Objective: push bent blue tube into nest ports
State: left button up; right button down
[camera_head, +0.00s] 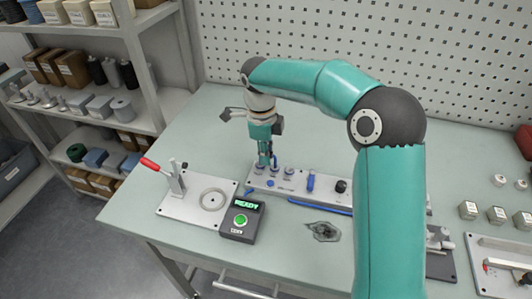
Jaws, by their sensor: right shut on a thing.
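My right gripper (264,163) points down over the left end of the nest plate (332,199), a long light metal plate. It is shut on the bent blue tube (274,160), of which only small blue parts show beside the fingers. The tube's lower ends are close to the round ports (288,170) at that end of the plate. I cannot tell whether they are inside the ports. My left gripper is out of view.
A control box (241,221) reading READY and a red-handled clamp fixture (190,196) stand left. Small metal blocks (496,215) sit at right. A pegboard (380,50) closes the back; the back-left table is clear.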

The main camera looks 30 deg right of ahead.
jog(key=shift+f, duration=0.1)
jog(key=c, duration=1.1)
grip_release()
jog(key=r, duration=1.1)
jog(key=shift+w+a+r, duration=0.3)
jog(key=shift+r, duration=0.05)
